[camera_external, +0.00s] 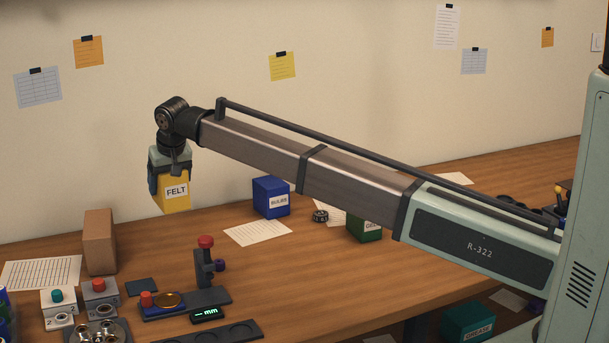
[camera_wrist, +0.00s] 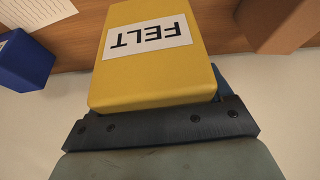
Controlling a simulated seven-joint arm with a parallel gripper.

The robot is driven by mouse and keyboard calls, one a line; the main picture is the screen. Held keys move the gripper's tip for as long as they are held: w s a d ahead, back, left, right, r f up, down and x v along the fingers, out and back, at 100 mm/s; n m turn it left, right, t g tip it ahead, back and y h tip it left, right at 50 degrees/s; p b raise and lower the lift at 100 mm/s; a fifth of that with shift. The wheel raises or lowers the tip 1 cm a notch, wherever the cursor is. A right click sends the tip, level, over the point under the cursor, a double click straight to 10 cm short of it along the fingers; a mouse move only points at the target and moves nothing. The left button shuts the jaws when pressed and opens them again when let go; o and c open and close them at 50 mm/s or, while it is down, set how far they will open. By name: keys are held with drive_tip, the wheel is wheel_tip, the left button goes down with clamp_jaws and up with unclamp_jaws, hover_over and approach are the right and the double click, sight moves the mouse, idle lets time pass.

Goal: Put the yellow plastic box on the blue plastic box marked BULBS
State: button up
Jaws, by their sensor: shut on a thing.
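The yellow plastic box (camera_external: 175,193), labelled FELT, hangs in the air below my gripper (camera_external: 169,177), which is shut on it. It is tilted slightly in the external view. In the wrist view the yellow box (camera_wrist: 152,72) fills the middle, against the dark jaw (camera_wrist: 165,125). The blue plastic box marked BULBS (camera_external: 270,198) stands upright on the bench, to the right of and lower than the held box. Nothing rests on its top.
A brown box (camera_external: 100,241) stands left, below the held box. A green box (camera_external: 364,228) and a small dark ring (camera_external: 320,216) are right of the blue box. A paper sheet (camera_external: 257,232) lies before it. A red-knobbed stand (camera_external: 207,262) rises in front.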

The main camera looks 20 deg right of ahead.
drive_tip(key=w+d+r+m+h, duration=0.15)
drive_tip(key=w+d, duration=0.25)
drive_tip(key=d, duration=0.5)
drive_tip(key=w+d+r+m+y, duration=0.1)
drive_tip(key=w+d+r, duration=0.25)
drive_tip(key=d, duration=0.55)
wheel_tip(320, 180, up, 4)
drive_tip(key=n+y, duration=0.2)
drive_tip(key=n, duration=0.4)
hover_over(270, 181)
drive_tip(key=shift+f, duration=4.85)
drive_tip(key=shift+f, duration=0.1)
drive_tip(key=o, duration=1.1)
drive_tip(key=shift+g, duration=0.3)
drive_tip(key=shift+o, duration=0.2)
drive_tip(key=v, duration=1.2)
drive_tip(key=shift+s, duration=0.15)
